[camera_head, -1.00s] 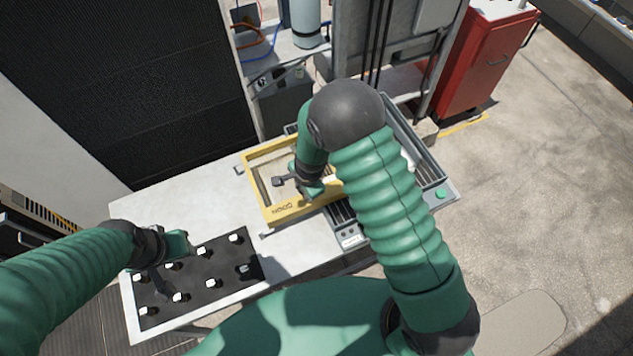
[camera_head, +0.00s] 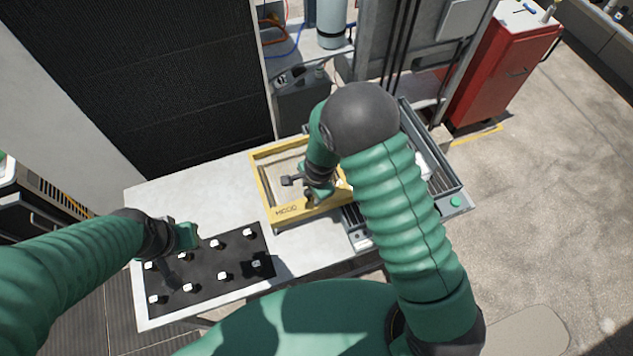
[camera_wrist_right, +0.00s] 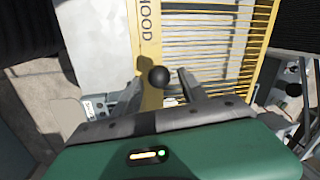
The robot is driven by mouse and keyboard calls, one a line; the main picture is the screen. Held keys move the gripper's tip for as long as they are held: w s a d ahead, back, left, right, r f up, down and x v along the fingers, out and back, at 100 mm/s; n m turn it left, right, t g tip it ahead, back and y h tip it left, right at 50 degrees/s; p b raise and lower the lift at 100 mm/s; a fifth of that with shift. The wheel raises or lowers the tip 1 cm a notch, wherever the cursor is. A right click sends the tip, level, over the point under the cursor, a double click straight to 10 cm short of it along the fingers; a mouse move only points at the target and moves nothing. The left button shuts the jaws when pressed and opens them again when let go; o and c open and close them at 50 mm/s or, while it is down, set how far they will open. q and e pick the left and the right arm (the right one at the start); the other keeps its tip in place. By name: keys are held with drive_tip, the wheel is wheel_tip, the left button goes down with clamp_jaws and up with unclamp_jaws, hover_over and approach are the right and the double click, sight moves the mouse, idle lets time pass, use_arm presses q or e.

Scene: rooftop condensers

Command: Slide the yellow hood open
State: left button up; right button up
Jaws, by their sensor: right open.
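The yellow hood (camera_head: 290,216) is a flat frame with a pale see-through panel and the label HOOD on its near bar. It lies over the left part of a grey machine (camera_head: 455,203). My right gripper (camera_head: 298,184) is above the hood. In the right wrist view, the open fingers of my right gripper (camera_wrist_right: 162,84) are on either side of a round black knob (camera_wrist_right: 158,77), with gaps showing. My right arm hides part of the hood and machine. My left gripper (camera_head: 172,268) hangs over the black mat; its finger opening is unclear.
The black mat (camera_head: 205,263) with several white-topped pieces lies on the left of the pale table (camera_head: 190,192). A green button (camera_head: 455,201) is on the machine's right edge. A dark condenser grille (camera_head: 150,80) stands behind the table. A red cabinet (camera_head: 497,70) stands at the back right.

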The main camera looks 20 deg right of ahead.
drive_tip(key=r, duration=0.4)
drive_tip(key=s+r, duration=0.1)
drive_tip(key=r, duration=0.2)
drive_tip(key=shift+a, duration=0.1)
drive_tip(key=shift+s+d+r, duration=0.8)
drive_tip(key=shift+r, duration=3.45)
use_arm(q)
drive_tip(key=s+b+x, duration=0.2)
drive_tip(key=b+x, duration=0.6)
drive_tip(key=shift+w+a+f, duration=0.15)
drive_tip(key=shift+a+f, duration=0.2)
drive_tip(key=shift+f, duration=0.05)
use_arm(e)
drive_tip(key=s+d+f+n, duration=0.2)
drive_tip(key=s+f+n, duration=0.1)
drive_tip(key=s+n, duration=0.2)
drive_tip(key=s+d+f+n, duration=0.3)
drive_tip(key=s+n, duration=0.3)
drive_tip(key=n, duration=0.3)
drive_tip(key=shift+d+f+n+h, duration=0.3)
drive_tip(key=shift+d+f+n, duration=0.05)
drive_tip(key=shift+n, duration=0.05)
use_arm(q)
drive_tip(key=shift+d, duration=0.3)
use_arm(e)
drive_tip(key=shift+d, duration=0.3)
use_arm(q)
drive_tip(key=shift+a, duration=0.2)
use_arm(e)
drive_tip(key=shift+a, duration=0.2)
